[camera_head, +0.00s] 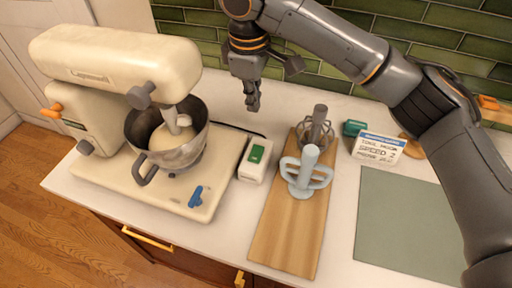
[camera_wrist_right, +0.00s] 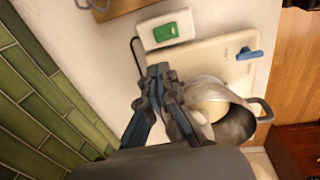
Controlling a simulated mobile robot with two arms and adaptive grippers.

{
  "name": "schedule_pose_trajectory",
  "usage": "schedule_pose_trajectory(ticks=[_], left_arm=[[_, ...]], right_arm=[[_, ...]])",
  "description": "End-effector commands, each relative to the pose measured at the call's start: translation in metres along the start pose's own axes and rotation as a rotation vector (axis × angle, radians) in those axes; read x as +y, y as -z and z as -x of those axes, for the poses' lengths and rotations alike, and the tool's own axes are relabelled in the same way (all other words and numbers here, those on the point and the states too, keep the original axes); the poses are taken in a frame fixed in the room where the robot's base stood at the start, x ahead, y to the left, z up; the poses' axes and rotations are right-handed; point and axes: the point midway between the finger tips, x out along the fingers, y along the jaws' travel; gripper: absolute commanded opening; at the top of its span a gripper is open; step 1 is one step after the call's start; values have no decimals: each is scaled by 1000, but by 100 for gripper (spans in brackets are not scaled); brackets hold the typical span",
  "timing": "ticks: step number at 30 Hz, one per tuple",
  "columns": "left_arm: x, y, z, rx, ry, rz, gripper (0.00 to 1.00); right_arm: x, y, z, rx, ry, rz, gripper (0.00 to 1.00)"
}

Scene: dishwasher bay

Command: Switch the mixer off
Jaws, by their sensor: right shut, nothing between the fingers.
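The cream mixer (camera_head: 115,62) stands at the left of the counter, its head lowered over a metal bowl (camera_head: 168,152) with pale contents. A blue lever (camera_head: 196,197) sits on the front of its base; it also shows in the right wrist view (camera_wrist_right: 250,53). A white switch box (camera_head: 253,160) with a green rocker (camera_head: 257,153) lies just right of the base, and a dark cord runs from it. My right gripper (camera_head: 253,107) is shut and empty above the counter, behind the switch box and apart from it. My left gripper is out of view.
A wooden board (camera_head: 290,235) right of the switch box holds a whisk (camera_head: 318,125) and a pale blue beater (camera_head: 307,172). Behind are a "SPEED 2" card (camera_head: 378,148) and a green tiled wall (camera_head: 460,45). A grey-green mat (camera_head: 405,220) lies at the right.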

Motion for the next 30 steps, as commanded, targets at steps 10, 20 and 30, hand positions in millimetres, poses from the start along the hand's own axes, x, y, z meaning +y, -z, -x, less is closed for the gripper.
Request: schedule_pose_trajectory(ticks=[10,20,30], left_arm=[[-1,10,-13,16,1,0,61],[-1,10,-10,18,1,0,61],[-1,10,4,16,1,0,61]], right_arm=[[-2,0,-13,0,0,0,0],[-1,0,-22,-1,2,-1,0],[-2,-1,-87,-4,3,-1,0]])
